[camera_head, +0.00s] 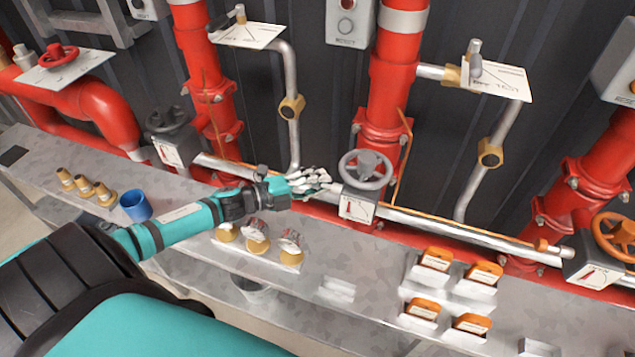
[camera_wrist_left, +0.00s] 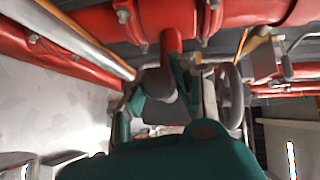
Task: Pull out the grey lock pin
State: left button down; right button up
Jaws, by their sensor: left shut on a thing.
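My left gripper (camera_head: 318,181) reaches in from the left and is shut just left of the middle valve, which has a grey handwheel (camera_head: 366,169) and a white label plate (camera_head: 358,208). The grey lock pin is mostly hidden between the fingers, and I cannot make out its shape or how far in it sits. In the left wrist view the gripper's dark and teal fingers close near the red pipework, with the grey handwheel (camera_wrist_left: 232,95) just to their right. My right gripper is in neither view.
A grey metal shelf (camera_head: 355,262) runs below the pipes. It carries a blue cup (camera_head: 135,205), brass nozzles (camera_head: 104,192), capped fittings (camera_head: 256,244) and orange-topped blocks (camera_head: 436,259). An orange handwheel (camera_head: 614,235) is at the right. Red pipes (camera_head: 390,90) stand close behind my gripper.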

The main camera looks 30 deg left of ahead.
pick_arm(q)
jog(key=a, duration=0.3)
jog(key=shift+s+a+f, duration=0.1)
jog(key=shift+s+a, duration=0.05)
jog(key=shift+s, duration=0.25)
jog(key=c, duration=1.5)
grip_release()
jog(key=shift+w, duration=0.1)
jog(key=shift+c, duration=0.2)
jog(key=o, duration=0.5)
jog(key=shift+a, duration=0.1)
jog(key=v, duration=1.2)
